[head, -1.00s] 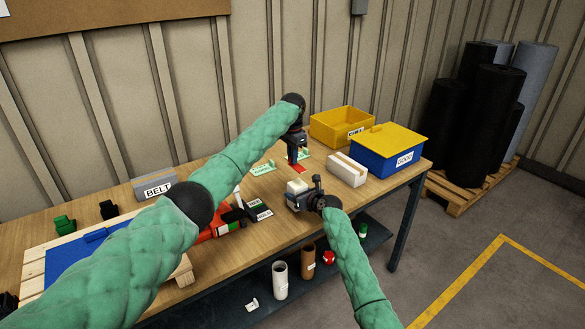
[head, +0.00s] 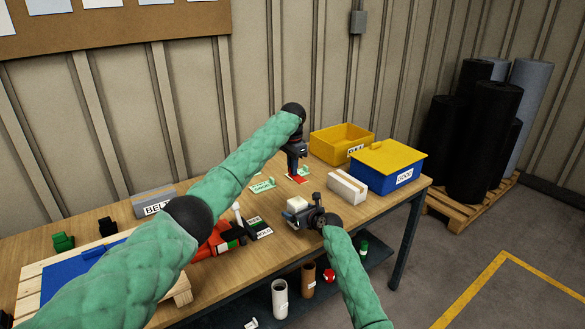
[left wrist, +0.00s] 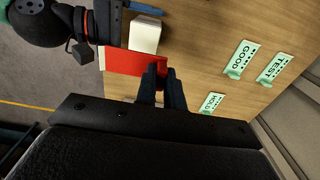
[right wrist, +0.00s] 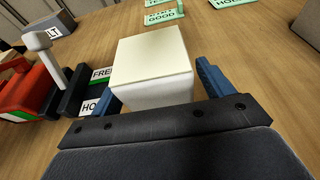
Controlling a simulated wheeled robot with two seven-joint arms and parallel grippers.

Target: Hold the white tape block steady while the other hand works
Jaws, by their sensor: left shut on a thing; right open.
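The white tape block (head: 298,203) stands on the table's near side. In the right wrist view the cream-white block (right wrist: 152,75) sits between the blue fingers of my right gripper (right wrist: 157,82), which is open around it, with a gap at the right finger. The block also shows in the left wrist view (left wrist: 145,33). My left gripper (head: 296,170) points down beyond the block, shut on a flat red piece (left wrist: 130,62). The red piece also shows in the head view (head: 297,180). Whether it touches the table is unclear.
A grooved cream block (head: 347,187), a blue bin with yellow lid (head: 387,166) and an open yellow bin (head: 342,143) stand at the right. A red tool (right wrist: 28,88) and FREE/HOLD labels lie left of the block.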

